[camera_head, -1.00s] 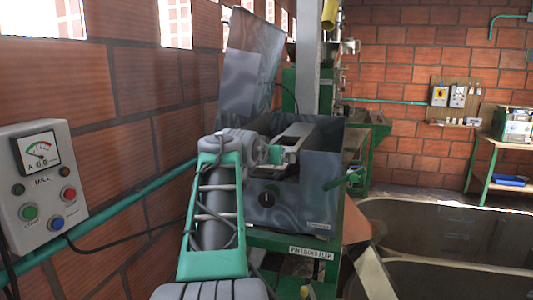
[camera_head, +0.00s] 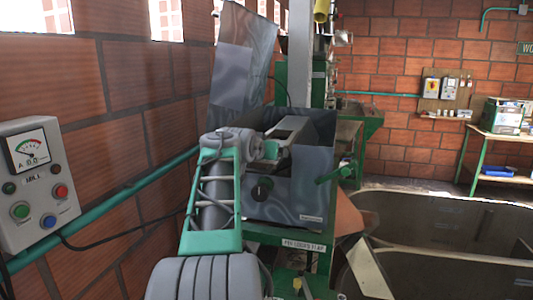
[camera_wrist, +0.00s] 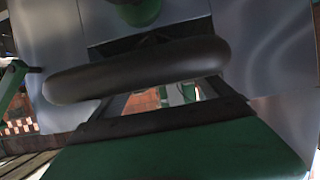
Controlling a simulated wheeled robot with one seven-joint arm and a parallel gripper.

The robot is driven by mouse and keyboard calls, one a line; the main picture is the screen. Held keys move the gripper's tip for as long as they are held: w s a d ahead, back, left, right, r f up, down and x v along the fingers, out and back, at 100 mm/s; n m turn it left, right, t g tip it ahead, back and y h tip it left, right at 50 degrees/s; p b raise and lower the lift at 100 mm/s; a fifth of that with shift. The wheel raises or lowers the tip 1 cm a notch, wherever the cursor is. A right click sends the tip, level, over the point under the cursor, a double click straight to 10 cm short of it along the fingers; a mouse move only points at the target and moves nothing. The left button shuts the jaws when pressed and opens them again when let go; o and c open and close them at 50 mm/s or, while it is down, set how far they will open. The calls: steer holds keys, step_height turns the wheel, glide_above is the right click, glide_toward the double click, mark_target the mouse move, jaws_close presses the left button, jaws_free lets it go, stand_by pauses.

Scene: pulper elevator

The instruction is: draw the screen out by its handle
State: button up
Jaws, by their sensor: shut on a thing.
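The grey sheet-metal machine box (camera_head: 290,198) stands ahead with its top open. My gripper (camera_head: 284,150) is at the box's near upper edge, shut on the screen's handle. In the wrist view the handle (camera_wrist: 140,72) is a thick, dark, rounded bar lying across the picture, slightly tilted, in front of the grey metal face. A green part with a dark edge fills the bottom of that view. In the head view the handle is hidden by my gripper and wrist. How far the screen is out of the box cannot be told.
A tall grey panel (camera_head: 243,60) rises behind the box. A green lever (camera_head: 336,174) sticks out at its right, and a dark round knob (camera_head: 262,188) is on its front. A control box (camera_head: 36,185) hangs on the left brick wall. A large basin (camera_head: 440,225) lies to the right.

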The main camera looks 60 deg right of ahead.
mark_target(259, 166)
steer(key=shift+r, duration=0.1)
steer(key=c, duration=0.6)
steer(key=shift+s+a+b, duration=0.25)
steer(key=shift+a+b, duration=0.75)
steer(key=shift+a, duration=0.5)
steer(key=shift+s+a+b, duration=0.2)
steer(key=shift+a+b, duration=0.8)
steer(key=shift+a, duration=0.5)
steer(key=shift+s+a+b, duration=0.2)
steer(key=shift+a+b, duration=0.45)
steer(key=shift+a, duration=0.75)
steer(key=shift+s+a+b, duration=0.2)
steer(key=shift+a+b, duration=0.4)
steer(key=shift+a, duration=0.95)
